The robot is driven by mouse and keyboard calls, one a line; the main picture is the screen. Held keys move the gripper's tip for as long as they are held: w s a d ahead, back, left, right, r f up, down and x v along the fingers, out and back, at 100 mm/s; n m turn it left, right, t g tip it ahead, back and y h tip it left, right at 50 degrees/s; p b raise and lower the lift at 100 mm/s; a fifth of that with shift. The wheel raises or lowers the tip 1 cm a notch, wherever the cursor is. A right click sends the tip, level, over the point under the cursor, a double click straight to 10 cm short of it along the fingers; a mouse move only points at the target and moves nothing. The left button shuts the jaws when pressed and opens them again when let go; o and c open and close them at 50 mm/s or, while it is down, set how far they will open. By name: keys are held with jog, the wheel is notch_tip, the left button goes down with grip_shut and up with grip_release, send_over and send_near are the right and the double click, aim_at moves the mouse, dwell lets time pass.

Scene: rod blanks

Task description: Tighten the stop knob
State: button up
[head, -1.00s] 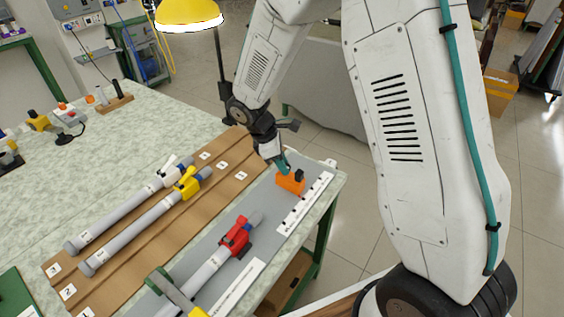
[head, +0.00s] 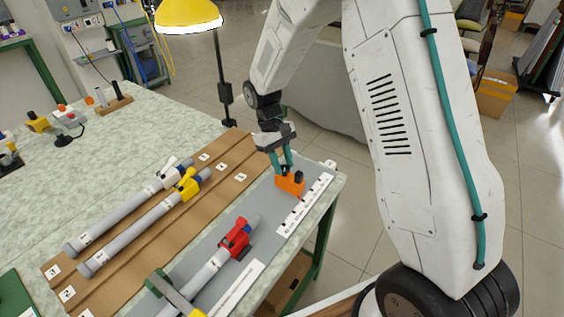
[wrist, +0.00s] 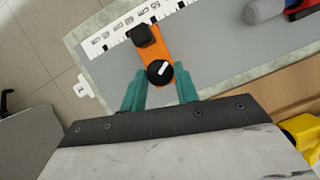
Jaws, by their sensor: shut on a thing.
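The orange stop (head: 289,187) stands on the grey board beside the white printed scale, near the table's right end. The wrist view shows its orange body (wrist: 154,51) with a black block (wrist: 141,35) at the scale end. The round black stop knob (wrist: 160,73) with a white pointer mark is at the other end. My gripper (head: 281,166) has its teal fingers down at the stop. In the wrist view the fingers (wrist: 160,76) lie on either side of the knob, and my gripper is shut on it. The exact contact is hard to see.
A grey rod with a red clamp (head: 235,238) lies on the grey board (head: 262,223), left of the stop. Rods with white and yellow clamps (head: 187,183) lie on the brown rack (head: 140,245). A yellow lamp (head: 188,16) stands behind.

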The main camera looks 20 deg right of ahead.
jog(key=m, duration=0.2)
jog(key=m+y, duration=0.1)
jog(key=m, duration=0.1)
jog(key=m+y, duration=0.1)
jog(key=m, duration=0.1)
jog(key=shift+d, duration=0.25)
jog(key=shift+y, duration=0.3)
jog(key=o, duration=1)
jog(key=shift+c, duration=0.2)
jog(key=v, duration=0.8)
jog(key=shift+f, duration=0.1)
